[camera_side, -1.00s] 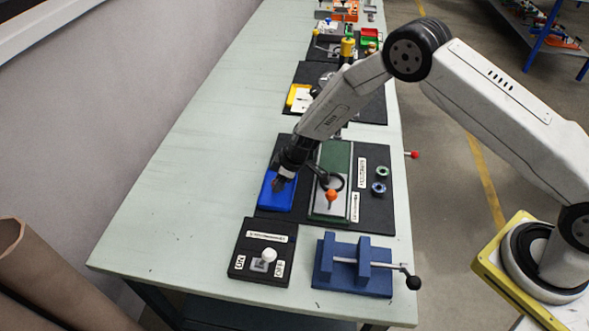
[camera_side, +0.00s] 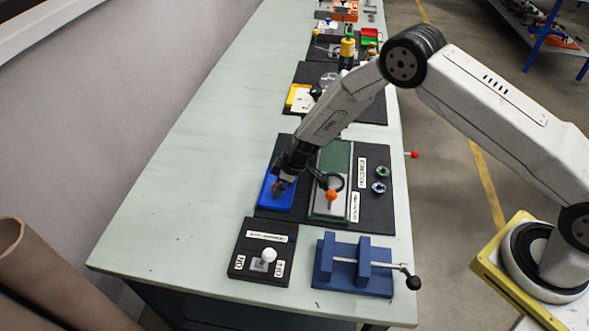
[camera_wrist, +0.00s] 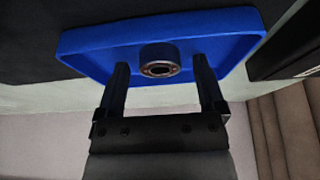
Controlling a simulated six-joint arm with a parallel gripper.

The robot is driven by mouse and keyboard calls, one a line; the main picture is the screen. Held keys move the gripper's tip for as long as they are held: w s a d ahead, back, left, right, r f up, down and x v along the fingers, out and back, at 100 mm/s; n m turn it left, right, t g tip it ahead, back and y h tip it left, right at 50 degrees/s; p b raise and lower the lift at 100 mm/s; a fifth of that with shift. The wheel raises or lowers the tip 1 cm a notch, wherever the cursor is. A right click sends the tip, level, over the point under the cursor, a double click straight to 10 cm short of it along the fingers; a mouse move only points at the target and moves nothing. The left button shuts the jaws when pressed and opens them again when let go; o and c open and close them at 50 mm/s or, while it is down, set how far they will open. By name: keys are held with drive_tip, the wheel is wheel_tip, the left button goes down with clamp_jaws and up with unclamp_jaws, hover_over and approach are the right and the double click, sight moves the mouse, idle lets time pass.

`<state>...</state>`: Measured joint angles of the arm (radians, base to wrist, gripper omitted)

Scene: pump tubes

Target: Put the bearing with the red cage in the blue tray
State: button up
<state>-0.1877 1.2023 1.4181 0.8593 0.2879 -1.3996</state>
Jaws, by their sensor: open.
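A dark metal bearing (camera_wrist: 160,60) with a dull reddish ring inside lies flat in the blue tray (camera_wrist: 90,40) in the wrist view. My gripper (camera_wrist: 160,70) is open, with one finger on each side of the bearing and a visible gap to both. The blue tray (camera_side: 268,199) also shows in the side view. There my gripper (camera_side: 279,187) points down into the tray and hides most of its middle, so the bearing is hard to make out.
A green-ringed bearing (camera_side: 382,171) and a blue-ringed bearing (camera_side: 379,188) lie on the black mat at right. Between them and the tray stands a green and grey fixture (camera_side: 342,160) with an orange knob (camera_side: 331,195). A blue vise (camera_side: 330,277) and a switch box (camera_side: 250,262) are in front.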

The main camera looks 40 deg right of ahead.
drive_tip(key=shift+r, duration=0.1)
drive_tip(key=v, duration=1.2)
idle(0.8)
drive_tip(key=s+d+r+m+h, duration=0.1)
drive_tip(key=s+d+r+m, duration=0.2)
drive_tip(key=s, duration=0.4)
drive_tip(key=s+d+r+m+h, duration=0.1)
drive_tip(key=s+d+r+m, duration=0.2)
drive_tip(key=s, duration=0.5)
drive_tip(key=s+d+r+m+h, duration=0.1)
drive_tip(key=s+d+r+m, duration=0.2)
drive_tip(key=s+r, duration=0.3)
drive_tip(key=shift+s+d+g, duration=0.3)
drive_tip(key=shift+s+d, duration=0.55)
drive_tip(key=shift+d, duration=0.05)
